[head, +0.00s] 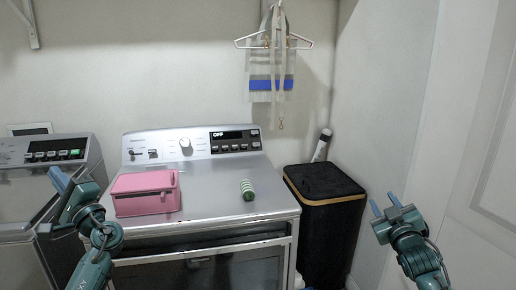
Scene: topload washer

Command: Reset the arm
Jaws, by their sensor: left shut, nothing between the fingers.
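My left gripper (59,179) is at the left side of the head view, in front of the washer at the left. Its blue fingers point up and to the left, are shut and hold nothing.
The silver middle machine (225,180) carries a pink box (146,193) and a green-and-white striped item (247,189). A black hamper (318,182) stands to its right. Another washer (30,185) is at the left. A hanger (273,42) is on the back wall.

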